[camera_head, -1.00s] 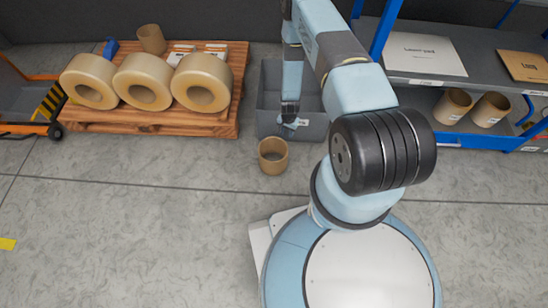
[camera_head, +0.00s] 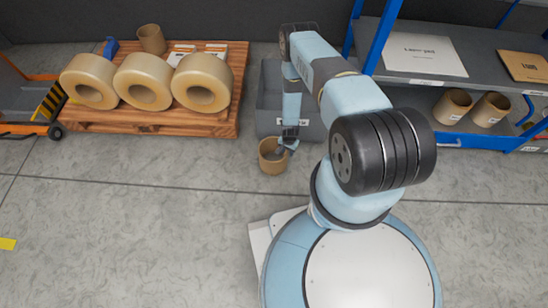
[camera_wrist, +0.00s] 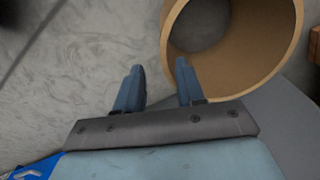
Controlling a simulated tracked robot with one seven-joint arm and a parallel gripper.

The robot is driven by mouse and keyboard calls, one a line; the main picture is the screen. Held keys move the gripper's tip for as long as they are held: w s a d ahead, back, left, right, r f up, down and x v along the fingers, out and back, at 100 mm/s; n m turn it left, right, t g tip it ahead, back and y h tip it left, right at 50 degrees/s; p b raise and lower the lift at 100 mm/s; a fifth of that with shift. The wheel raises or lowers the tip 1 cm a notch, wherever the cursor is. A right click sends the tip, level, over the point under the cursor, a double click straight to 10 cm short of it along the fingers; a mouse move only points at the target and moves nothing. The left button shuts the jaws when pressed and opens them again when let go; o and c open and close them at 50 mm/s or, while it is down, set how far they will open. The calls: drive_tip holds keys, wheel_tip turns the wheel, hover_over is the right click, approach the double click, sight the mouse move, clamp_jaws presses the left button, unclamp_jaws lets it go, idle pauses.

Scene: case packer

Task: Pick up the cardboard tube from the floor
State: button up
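The brown cardboard tube (camera_head: 269,164) stands upright on the grey floor, left of my base, in front of the grey bin. My gripper (camera_head: 285,147) is at its upper right rim in the head view. In the wrist view, the tube (camera_wrist: 272,74) fills the upper right, its open end facing the camera. My gripper (camera_wrist: 159,66) shows two blue fingers apart, with nothing held between them. The right fingertip overlaps the tube's rim in the picture; I cannot tell whether it touches.
A grey bin (camera_head: 268,122) stands just behind the tube. A wooden pallet (camera_head: 222,128) with three large tape rolls (camera_head: 88,96) is to the left. A shelf (camera_head: 440,82) with more tubes (camera_head: 452,106) stands right. The front left floor is clear.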

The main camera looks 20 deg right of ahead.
drive_tip(key=shift+a+f, duration=0.2)
drive_tip(key=shift+f, duration=2.5)
drive_tip(key=shift+c, duration=0.3)
clamp_jaws()
drive_tip(key=shift+w, duration=0.1)
